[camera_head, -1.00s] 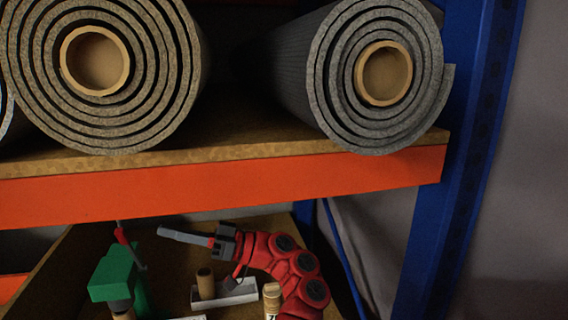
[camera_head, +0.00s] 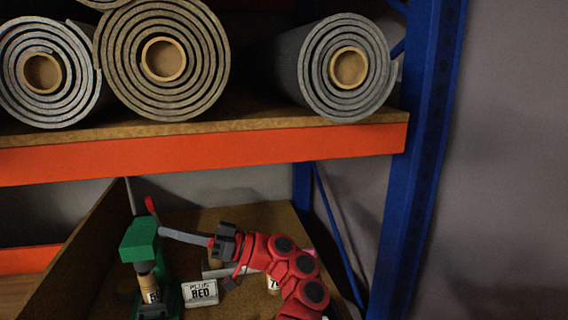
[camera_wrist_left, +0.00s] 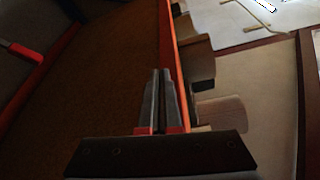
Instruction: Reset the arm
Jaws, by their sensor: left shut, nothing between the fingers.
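Rolled rugs stand on the upper shelf: a brown one (camera_head: 205,62), a grey one (camera_head: 310,65), and another at left (camera_head: 12,75). An orange beam (camera_head: 210,155) crosses above my arm. A blue post (camera_head: 408,180) stands right.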

